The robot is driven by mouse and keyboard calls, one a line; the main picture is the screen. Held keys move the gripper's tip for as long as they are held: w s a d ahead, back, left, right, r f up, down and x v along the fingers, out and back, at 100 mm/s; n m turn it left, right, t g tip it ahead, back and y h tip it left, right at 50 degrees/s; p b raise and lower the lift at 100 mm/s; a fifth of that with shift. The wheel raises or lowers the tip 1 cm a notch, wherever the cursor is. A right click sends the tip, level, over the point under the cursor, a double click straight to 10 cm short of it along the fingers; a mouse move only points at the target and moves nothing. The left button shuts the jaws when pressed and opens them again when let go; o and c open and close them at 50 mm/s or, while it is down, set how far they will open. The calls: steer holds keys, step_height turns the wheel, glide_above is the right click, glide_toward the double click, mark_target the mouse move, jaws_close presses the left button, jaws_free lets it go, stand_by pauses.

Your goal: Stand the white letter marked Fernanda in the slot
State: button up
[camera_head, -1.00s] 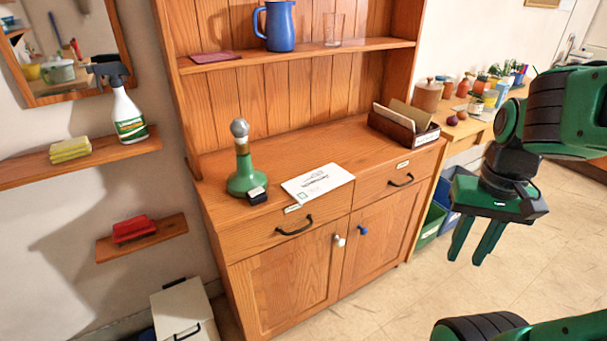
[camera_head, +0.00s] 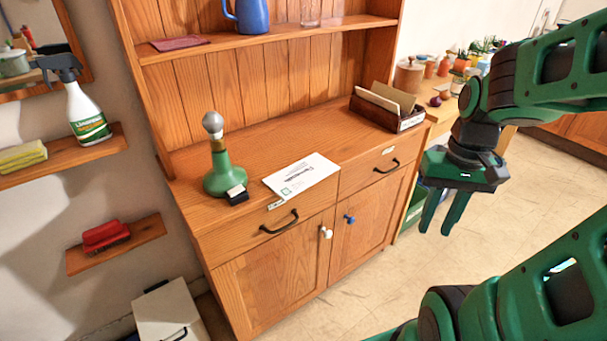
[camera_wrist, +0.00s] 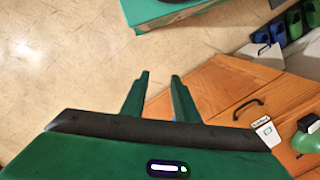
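A white letter (camera_head: 301,176) with dark writing and a small green mark lies flat on the wooden dresser top, near its front edge. The writing is too small for me to read surely. A dark wooden letter holder (camera_head: 388,114) stands at the right end of the dresser top, with a white and a tan envelope upright in it. My gripper (camera_head: 437,231) hangs in the air to the right of the dresser, in front of its right side. Its two green fingers point down, apart and empty; they also show in the wrist view (camera_wrist: 152,98).
A green bottle-shaped object (camera_head: 222,176) with a silver ball top and a small black block (camera_head: 237,194) stand left of the letter. A shelf with a blue jug (camera_head: 250,14) is above the dresser top. Open floor (camera_head: 490,215) lies to the right.

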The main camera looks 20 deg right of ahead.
steer(key=w+a+f+n+y, duration=0.2)
steer(key=w+a+f+y, duration=0.15)
steer(key=w+f, duration=0.45)
steer(key=m+t+y, duration=0.2)
steer(key=t+y, duration=0.7)
steer(key=y, duration=0.3)
glide_toward(302, 174)
steer(key=s, duration=0.3)
steer(key=x, duration=0.6)
steer(key=shift+a+f, duration=0.15)
steer(key=shift+w, duration=0.1)
jaws_close()
